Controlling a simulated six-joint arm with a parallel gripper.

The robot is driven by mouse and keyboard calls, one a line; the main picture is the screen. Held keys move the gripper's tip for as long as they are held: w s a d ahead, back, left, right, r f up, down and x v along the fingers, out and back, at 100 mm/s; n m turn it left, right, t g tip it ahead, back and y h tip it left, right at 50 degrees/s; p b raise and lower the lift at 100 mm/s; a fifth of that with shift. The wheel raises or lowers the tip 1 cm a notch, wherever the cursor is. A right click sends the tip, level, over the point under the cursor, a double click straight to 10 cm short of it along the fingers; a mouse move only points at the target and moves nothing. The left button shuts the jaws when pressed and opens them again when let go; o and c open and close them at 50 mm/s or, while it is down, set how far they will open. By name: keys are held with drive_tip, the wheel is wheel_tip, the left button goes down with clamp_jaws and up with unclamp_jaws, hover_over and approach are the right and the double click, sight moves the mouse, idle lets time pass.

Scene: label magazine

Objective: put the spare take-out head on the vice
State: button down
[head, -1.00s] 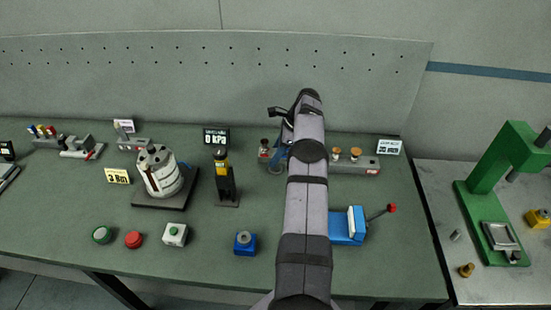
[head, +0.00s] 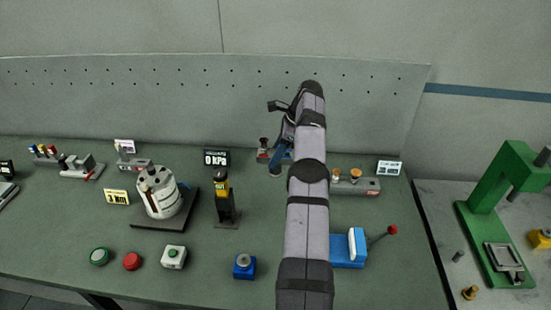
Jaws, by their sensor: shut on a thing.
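My gripper (head: 277,160) is at the back of the bench, partly hidden behind my own arm, and is shut. At its left side is a small grey part with a dark reddish knob and a red mark, which I take to be the spare take-out head (head: 263,152). It appears held above the bench, and the grip itself is hidden. The blue vice (head: 347,250), with a pale jaw and a red-knobbed lever, stands at the front, just right of my arm. Its left side is hidden by the arm.
A grey block (head: 358,187) with two orange-capped pieces stands right of my arm. A black and yellow post (head: 224,200), a white drum (head: 160,193) and a blue button box (head: 244,266) stand to the left. A green press (head: 487,220) stands on the right-hand table.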

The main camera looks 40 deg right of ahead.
drive_tip(key=shift+a+r, duration=0.15)
drive_tip(key=shift+r, duration=0.05)
